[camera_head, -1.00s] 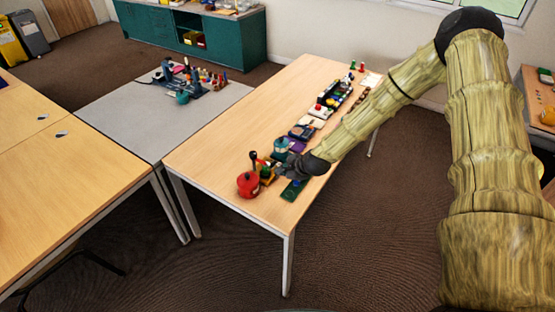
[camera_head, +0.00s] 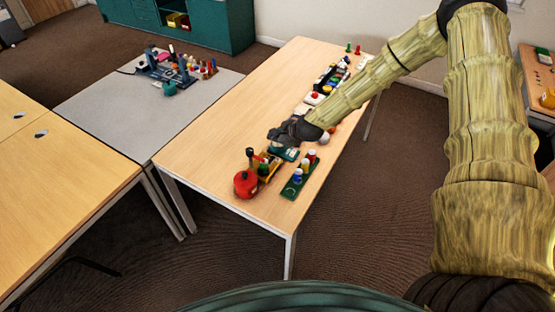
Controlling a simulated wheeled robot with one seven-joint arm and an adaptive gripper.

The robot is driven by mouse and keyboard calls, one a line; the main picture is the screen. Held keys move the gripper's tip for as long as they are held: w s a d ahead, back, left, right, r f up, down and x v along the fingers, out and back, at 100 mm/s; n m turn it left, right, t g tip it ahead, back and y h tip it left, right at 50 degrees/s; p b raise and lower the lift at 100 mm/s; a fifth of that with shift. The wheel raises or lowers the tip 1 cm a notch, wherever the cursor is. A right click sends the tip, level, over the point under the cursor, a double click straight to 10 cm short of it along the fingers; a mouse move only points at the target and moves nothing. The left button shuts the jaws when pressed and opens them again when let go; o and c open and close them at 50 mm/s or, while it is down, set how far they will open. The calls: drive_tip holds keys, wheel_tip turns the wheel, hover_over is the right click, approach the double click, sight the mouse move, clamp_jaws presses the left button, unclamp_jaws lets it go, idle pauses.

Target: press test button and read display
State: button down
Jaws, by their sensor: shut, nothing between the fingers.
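My gripper (camera_head: 282,136) is shut and empty. It is over the near half of the wooden table (camera_head: 225,120), just above or beside a dark teal item (camera_head: 287,154). I cannot tell whether they touch. A small white item with a red spot (camera_head: 314,98) lies farther along the row, beyond my gripper. It is too small for me to tell whether it is the test button. I cannot make out a display or any reading. My gripper and forearm hide the middle of the row.
A red round pot (camera_head: 246,184) stands near the table's front, beside a yellow item (camera_head: 266,166). A green board with coloured pegs (camera_head: 298,180) lies to its right. A grey table (camera_head: 105,105) with several items stands to the left. The wooden table's left side is clear.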

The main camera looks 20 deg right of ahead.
drive_tip(key=b, duration=0.4)
hover_over(276, 161)
drive_tip(key=shift+f, duration=3.55)
drive_tip(key=shift+f+b, duration=0.8)
drive_tip(key=shift+f, duration=0.05)
drive_tip(key=shift+f+b, duration=0.85)
drive_tip(key=shift+b, duration=0.15)
drive_tip(key=shift+r, duration=0.1)
drive_tip(key=shift+r+p, duration=0.4)
drive_tip(key=shift+r, duration=0.4)
drive_tip(key=shift+r+p, duration=1.35)
drive_tip(key=shift+r, duration=1.15)
